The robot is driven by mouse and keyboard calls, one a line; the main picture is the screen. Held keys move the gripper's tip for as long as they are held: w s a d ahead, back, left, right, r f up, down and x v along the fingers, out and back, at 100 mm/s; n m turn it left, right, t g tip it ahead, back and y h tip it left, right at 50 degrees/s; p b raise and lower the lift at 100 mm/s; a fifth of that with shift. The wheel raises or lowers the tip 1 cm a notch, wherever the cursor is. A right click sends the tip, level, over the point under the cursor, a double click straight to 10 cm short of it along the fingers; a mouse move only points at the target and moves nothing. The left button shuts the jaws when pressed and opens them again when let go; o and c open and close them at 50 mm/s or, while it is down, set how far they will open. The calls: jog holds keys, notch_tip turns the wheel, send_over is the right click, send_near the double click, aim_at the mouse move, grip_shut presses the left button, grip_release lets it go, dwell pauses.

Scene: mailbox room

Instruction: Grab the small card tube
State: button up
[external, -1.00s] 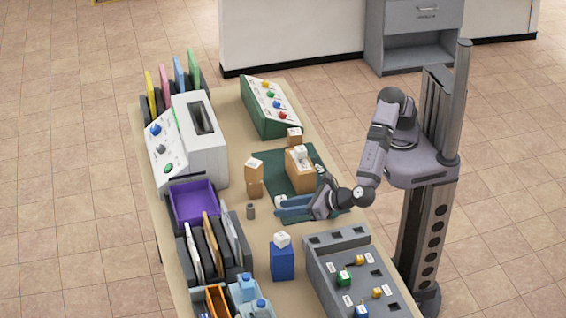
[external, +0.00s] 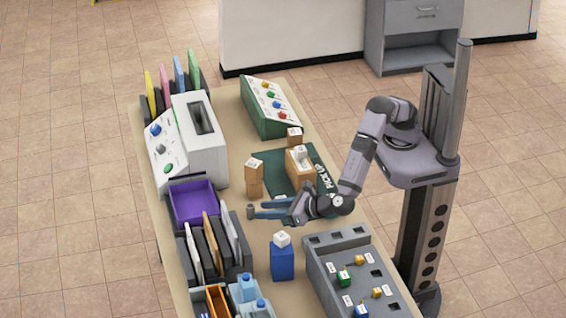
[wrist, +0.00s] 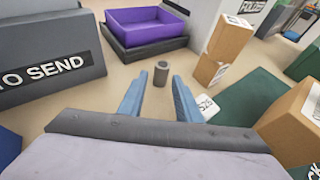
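The small card tube (external: 250,211) is a short grey upright cylinder on the tan table, right of the purple tray. In the wrist view the tube (wrist: 161,73) stands centred between the lines of my two blue fingers, at or just past their tips, with its round open top showing. My gripper (external: 262,210) is open and low over the table, its fingers pointing at the tube. The wrist view shows a gap on both sides between the fingertips (wrist: 157,80) and the tube. I cannot tell how far the tips reach around it.
Stacked brown boxes (wrist: 222,50) stand close to the right of the fingers, by a white labelled box (wrist: 208,105) and green mat (wrist: 245,98). The purple tray (wrist: 147,27) lies behind the tube. A grey "TO SEND" rack (wrist: 45,50) is at left. A blue box (external: 283,262) stands nearer.

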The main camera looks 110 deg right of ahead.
aim_at(251, 212)
jog(key=shift+p+x, duration=0.5)
jog(key=shift+x, duration=1.65)
jog(key=shift+s, duration=0.15)
grip_shut()
